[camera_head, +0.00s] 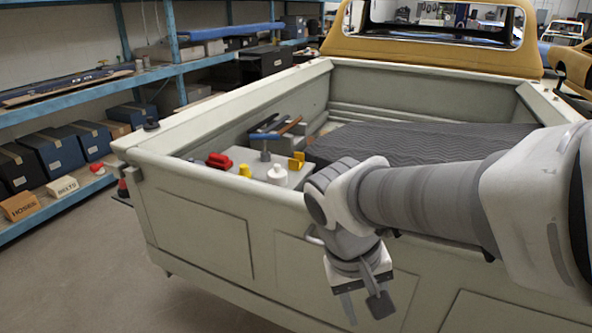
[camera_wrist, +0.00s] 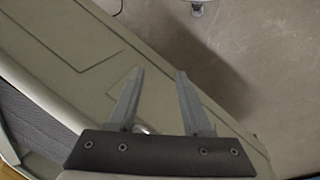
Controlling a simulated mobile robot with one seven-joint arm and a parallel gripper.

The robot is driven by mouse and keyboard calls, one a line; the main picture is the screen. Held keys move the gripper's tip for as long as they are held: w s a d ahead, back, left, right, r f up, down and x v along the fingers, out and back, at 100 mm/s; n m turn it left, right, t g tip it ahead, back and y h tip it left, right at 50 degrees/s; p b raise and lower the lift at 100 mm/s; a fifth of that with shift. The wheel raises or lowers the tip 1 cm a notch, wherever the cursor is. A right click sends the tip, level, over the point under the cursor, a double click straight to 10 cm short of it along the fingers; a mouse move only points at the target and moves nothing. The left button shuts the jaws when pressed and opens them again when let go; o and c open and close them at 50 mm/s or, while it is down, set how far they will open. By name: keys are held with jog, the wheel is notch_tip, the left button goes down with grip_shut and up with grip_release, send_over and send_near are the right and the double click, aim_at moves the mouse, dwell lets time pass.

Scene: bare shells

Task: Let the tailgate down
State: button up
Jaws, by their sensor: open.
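The pale grey-green tailgate (camera_head: 205,228) stands upright across the near end of the pickup bed, with pressed panels on its outer face. It also shows slanting across the wrist view (camera_wrist: 75,45). A handle (camera_head: 313,237) is partly visible on the tailgate's outer face, just left of my wrist. A small shiny part, likely that handle, shows in the wrist view (camera_wrist: 143,128) near the base of my fingers. My gripper (camera_head: 364,308) hangs down in front of the tailgate's face, open, with nothing between its fingertips (camera_wrist: 160,72). I cannot tell whether it touches the tailgate.
The bed holds a dark ribbed mat (camera_head: 420,142), and several small red, yellow and white items beside a blue-handled tool (camera_head: 265,137). Blue shelving (camera_head: 180,80) with boxes stands at the left. The floor (camera_head: 90,270) left of the tailgate is clear.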

jog(key=w+a+f+n+t+h+p, duration=0.2)
jog(key=w+a+f+n+t+h, duration=0.1)
jog(key=w+a+f+t+h, duration=0.3)
jog(key=w+a+f+n+t+h+p, duration=0.2)
jog(key=w+a+f+n+t+h, duration=0.1)
jog(key=a+t+h, duration=0.5)
jog(key=w+d+r+p, duration=0.1)
jog(key=w+d, duration=0.2)
jog(key=d, duration=0.1)
jog(key=w+d+g+p, duration=0.1)
jog(key=w+d, duration=0.3)
jog(key=w+d+r+g+y+p, duration=0.1)
jog(key=w+d, duration=0.2)
jog(key=d, duration=0.1)
jog(key=shift+w+d+r, duration=0.3)
jog(key=shift+d, duration=0.1)
grip_shut()
dwell(1.0)
